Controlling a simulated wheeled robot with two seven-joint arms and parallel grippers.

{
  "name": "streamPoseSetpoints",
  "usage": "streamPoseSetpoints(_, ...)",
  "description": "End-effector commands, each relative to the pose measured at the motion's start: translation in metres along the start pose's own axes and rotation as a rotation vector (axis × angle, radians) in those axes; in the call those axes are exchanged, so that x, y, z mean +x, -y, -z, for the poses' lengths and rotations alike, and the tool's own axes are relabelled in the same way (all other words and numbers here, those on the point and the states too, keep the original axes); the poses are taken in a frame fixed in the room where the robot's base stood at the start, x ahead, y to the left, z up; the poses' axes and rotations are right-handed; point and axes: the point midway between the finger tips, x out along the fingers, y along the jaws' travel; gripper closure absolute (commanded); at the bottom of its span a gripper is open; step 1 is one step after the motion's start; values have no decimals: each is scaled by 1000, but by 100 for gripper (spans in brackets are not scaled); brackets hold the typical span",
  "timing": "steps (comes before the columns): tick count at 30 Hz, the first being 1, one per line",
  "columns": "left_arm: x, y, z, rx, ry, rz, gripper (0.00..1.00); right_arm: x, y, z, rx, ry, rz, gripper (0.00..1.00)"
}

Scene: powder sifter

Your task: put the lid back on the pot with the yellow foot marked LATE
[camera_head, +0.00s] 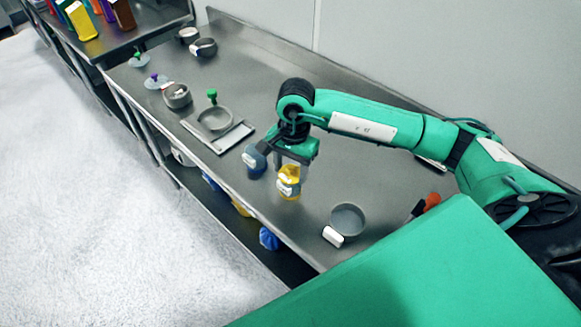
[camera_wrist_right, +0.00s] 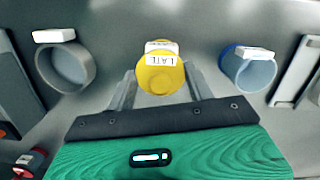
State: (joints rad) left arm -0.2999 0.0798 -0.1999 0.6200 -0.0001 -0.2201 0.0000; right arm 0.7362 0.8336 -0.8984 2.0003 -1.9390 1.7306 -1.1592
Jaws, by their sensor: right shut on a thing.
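My right gripper (camera_head: 291,160) is shut on the yellow pot (camera_head: 290,189), low over or at the steel bench. In the wrist view this pot (camera_wrist_right: 160,75) sits between the fingers, a round yellow face toward the camera and a white tag reading LATE, upside down. I cannot tell whether it touches the bench. Two pale discs with knobs, which look like lids, lie at the far left: one green-knobbed (camera_head: 139,62), one purple-knobbed (camera_head: 155,82). Which pot each fits is not shown. My left gripper is not in view.
A blue tagged pot (camera_head: 254,162) stands close left of the held pot. A grey open pot (camera_head: 347,219) stands near the front right. More grey pots (camera_head: 177,96) stand farther left.

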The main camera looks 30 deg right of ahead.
Motion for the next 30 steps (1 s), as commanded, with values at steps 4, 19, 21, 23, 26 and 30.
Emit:
streamPoseSetpoints(4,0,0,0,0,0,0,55,0,0,0,0,0,0,68)
streamPoseSetpoints(19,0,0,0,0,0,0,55,0,0,0,0,0,0,6)
streamPoseSetpoints(21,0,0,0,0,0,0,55,0,0,0,0,0,1,0)
streamPoseSetpoints(23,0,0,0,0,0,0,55,0,0,0,0,0,1,0)
streamPoseSetpoints(26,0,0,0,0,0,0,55,0,0,0,0,0,1,0)
streamPoseSetpoints(30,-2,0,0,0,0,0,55,-3,0,0,0,0,1,0)
